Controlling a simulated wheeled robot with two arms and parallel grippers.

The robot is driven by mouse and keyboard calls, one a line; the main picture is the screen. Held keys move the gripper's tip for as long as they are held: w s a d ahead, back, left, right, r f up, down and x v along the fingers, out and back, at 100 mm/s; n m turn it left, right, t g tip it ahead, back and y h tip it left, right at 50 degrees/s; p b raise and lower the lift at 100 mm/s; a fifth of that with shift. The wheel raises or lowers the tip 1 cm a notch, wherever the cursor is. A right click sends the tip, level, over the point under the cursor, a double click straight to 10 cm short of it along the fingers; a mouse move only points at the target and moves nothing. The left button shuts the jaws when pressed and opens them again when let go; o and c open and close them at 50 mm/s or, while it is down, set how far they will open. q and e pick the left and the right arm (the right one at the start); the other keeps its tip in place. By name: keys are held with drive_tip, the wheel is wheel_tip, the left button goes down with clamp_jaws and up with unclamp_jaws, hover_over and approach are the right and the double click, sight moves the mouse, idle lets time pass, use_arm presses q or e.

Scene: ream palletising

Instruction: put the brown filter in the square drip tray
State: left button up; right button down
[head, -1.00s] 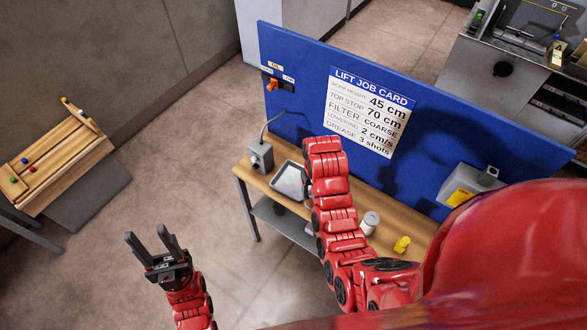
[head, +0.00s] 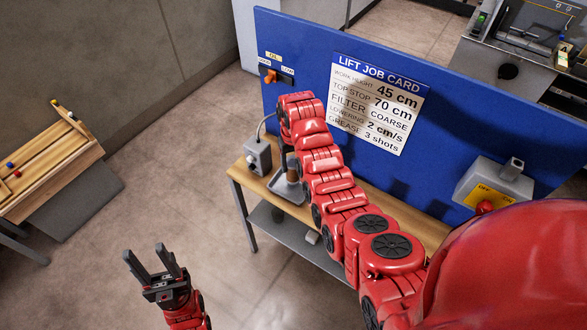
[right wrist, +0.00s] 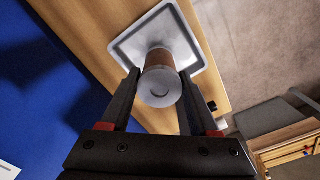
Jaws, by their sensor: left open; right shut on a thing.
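The brown filter (right wrist: 158,62) is a short cylinder with a pale grey end cap. In the right wrist view it stands between the two fingers of my right gripper (right wrist: 158,76), which is shut on it. The square drip tray (right wrist: 128,45) is light grey with a raised rim and lies beyond the filter. In the head view the filter (head: 292,168) is over the tray (head: 278,188), partly hidden by my right arm. I cannot tell whether its lower end touches the tray floor. My left gripper (head: 154,259) is open and empty, over the floor left of the bench.
The wooden bench (head: 246,178) carries a grey box with a cable (head: 257,155) beside the tray. A blue panel (head: 440,130) with a job card (head: 378,103) rises behind. My right arm covers much of the bench top.

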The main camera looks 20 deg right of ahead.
wheel_tip(320, 180, down, 2)
drive_tip(key=shift+f+p, duration=0.2)
drive_tip(key=shift+p, duration=0.6)
drive_tip(key=shift+f, duration=0.2)
drive_tip(key=shift+f, duration=0.1)
drive_tip(key=shift+f+b, duration=0.15)
drive_tip(key=shift+b, duration=0.15)
drive_tip(key=shift+c, duration=0.7)
unclamp_jaws()
